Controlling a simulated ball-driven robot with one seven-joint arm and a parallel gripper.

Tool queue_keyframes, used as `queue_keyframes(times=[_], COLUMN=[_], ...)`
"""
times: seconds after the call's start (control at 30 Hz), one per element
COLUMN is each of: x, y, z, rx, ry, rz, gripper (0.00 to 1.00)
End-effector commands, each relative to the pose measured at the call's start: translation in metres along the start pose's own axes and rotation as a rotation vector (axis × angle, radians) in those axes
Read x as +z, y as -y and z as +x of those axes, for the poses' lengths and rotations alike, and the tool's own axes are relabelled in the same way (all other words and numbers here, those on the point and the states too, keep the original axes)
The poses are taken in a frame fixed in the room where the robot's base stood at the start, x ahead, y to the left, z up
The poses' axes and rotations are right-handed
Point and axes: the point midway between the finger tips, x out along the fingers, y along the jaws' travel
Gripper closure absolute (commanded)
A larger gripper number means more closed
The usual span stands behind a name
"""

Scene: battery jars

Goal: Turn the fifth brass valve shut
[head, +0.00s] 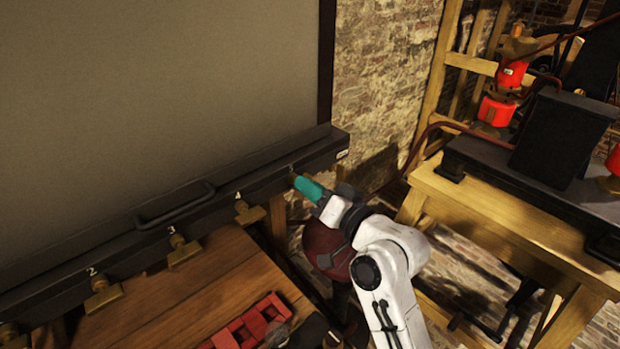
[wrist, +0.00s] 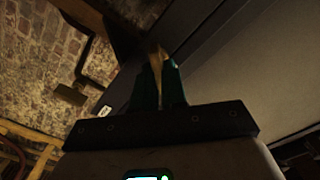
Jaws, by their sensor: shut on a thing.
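A dark ledge (head: 120,225) under a large grey panel carries a row of brass valves. The valves marked 2 (head: 104,297), 3 (head: 183,250) and 4 (head: 249,213) show in the head view. My gripper (head: 299,182), with teal fingers, is at the ledge's right end, past the valve marked 4. In the wrist view, its fingers (wrist: 158,75) are shut on a narrow brass piece, the fifth valve (wrist: 156,62). The fingers hide most of this valve, so its turn angle cannot be told.
A wooden table (head: 170,295) with a red slotted rack (head: 250,325) stands below the valves. At right, a wooden bench (head: 480,215) bears dark equipment. Red jars (head: 497,110) stand behind it. A dark handle (head: 175,203) juts from the ledge.

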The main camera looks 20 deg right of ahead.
Motion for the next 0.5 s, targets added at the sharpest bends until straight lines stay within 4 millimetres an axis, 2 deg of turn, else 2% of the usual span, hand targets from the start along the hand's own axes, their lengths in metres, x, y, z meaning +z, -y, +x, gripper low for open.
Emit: queue_keyframes(times=[0.5], x=[-0.0023], y=[-0.0007], z=[-0.0003], rx=[0.003], ry=[0.001], rz=[0.489], gripper=[1.00])
